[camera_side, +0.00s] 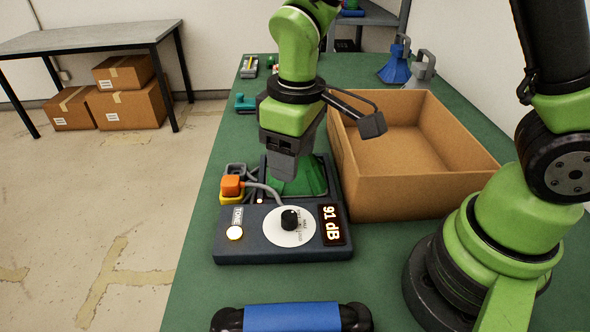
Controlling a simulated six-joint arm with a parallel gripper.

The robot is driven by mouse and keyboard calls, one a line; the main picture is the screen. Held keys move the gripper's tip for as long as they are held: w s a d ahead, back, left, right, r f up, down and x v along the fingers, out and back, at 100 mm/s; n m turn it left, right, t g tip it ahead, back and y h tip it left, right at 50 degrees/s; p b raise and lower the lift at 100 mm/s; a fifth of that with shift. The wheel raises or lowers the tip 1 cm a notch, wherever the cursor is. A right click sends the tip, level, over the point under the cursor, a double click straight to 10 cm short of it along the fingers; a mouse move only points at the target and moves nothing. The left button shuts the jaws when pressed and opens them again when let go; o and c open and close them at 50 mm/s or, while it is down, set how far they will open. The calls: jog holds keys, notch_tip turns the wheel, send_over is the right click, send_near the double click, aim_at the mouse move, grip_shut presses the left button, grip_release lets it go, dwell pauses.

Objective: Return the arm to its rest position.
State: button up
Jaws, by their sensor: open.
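My gripper (284,168) points down over the back part of the dark tone unit, above a green panel (313,180). It is open, and I see nothing held in it. Whether its tips touch the panel cannot be told from this angle. An orange plug-like block (231,186) with a grey cable sits at the unit's left, beside grey and yellow pieces.
An open cardboard box (384,199) stands close right of my gripper. A blue handset-like thing (291,317) lies at the front edge. A blue horn (396,67) and a grey horn (421,72) stand at the back. A teal tool (245,103) lies at the left edge.

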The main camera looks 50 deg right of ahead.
jog(key=s+d+r+m+t+y, duration=0.1)
jog(key=s+d+r+m+t, duration=0.2)
jog(key=s+r, duration=0.3)
jog(key=s+d+r+m+t, duration=0.3)
jog(key=s+r+m, duration=0.2)
jog(key=s+r, duration=0.2)
notch_tip(320, 180, up, 2)
jog(key=shift+r+t+y, duration=0.1)
jog(key=shift+t+y, duration=0.2)
jog(key=shift+y, duration=0.1)
dwell(0.8)
